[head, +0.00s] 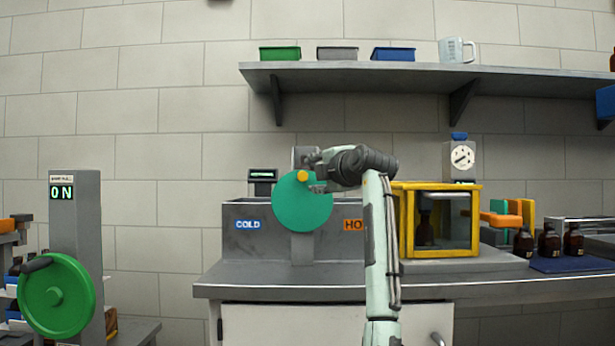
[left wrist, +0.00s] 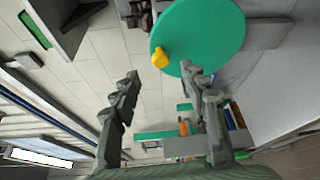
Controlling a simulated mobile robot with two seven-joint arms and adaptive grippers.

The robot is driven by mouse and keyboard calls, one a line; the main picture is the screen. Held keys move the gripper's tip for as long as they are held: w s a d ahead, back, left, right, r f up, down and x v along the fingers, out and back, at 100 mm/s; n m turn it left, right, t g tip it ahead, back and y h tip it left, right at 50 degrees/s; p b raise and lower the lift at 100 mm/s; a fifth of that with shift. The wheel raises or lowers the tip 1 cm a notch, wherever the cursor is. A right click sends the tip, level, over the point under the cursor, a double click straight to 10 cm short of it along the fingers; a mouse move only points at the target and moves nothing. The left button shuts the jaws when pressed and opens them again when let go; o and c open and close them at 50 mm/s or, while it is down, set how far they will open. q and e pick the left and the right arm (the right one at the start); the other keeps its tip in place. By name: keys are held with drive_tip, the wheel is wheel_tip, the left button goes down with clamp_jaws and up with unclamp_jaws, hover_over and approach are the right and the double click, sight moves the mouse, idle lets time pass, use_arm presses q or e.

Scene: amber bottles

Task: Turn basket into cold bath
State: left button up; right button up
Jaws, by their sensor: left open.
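A teal disc (head: 302,212) stands upright on a grey post in front of the bath, with a yellow knob (head: 302,176) near its top. The bath's back panel has a blue COLD sign (head: 248,225) on the left and an orange, partly hidden HOT sign (head: 352,225) on the right. My left gripper (head: 313,172) is open beside the knob. In the left wrist view the knob (left wrist: 159,57) lies just beyond and between the spread fingers (left wrist: 160,80); contact cannot be told. I cannot make out the basket. My right gripper is not in view.
A green handwheel (head: 57,296) stands at the left under an ON display (head: 62,193). A yellow-framed cabinet (head: 440,222) is right of my arm, with brown bottles (head: 549,242) beyond. A shelf (head: 400,68) with trays runs above.

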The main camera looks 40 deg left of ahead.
use_arm(q)
drive_tip(key=v, duration=0.5)
drive_tip(key=shift+s+d, duration=0.15)
idle(0.3)
